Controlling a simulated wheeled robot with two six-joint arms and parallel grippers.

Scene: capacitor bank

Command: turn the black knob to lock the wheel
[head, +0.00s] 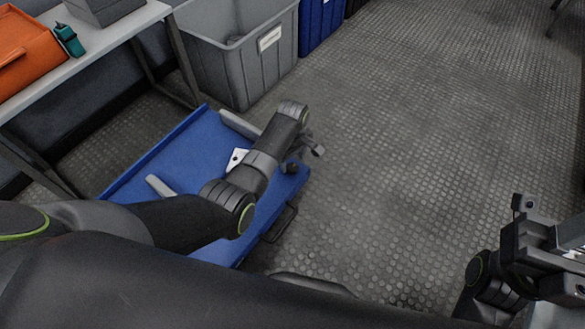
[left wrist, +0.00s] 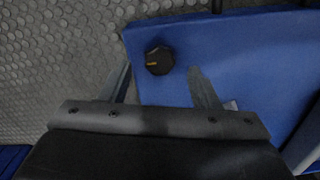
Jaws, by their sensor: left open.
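The black knob (left wrist: 158,60) with an orange mark sits near a corner of the blue platform (left wrist: 235,50) in the left wrist view. A dark shape beside my arm in the head view may be the same knob, partly hidden. My left gripper (head: 312,143) reaches over the platform's right edge. In the left wrist view its two fingers (left wrist: 160,86) are spread apart, and the knob shows between and beyond them, not gripped. My right gripper (head: 545,250) is at the lower right, away from the platform; its jaws are unclear. I cannot make out the wheel.
A table (head: 95,45) with an orange case (head: 25,50) is at the left. The floor to the right is clear.

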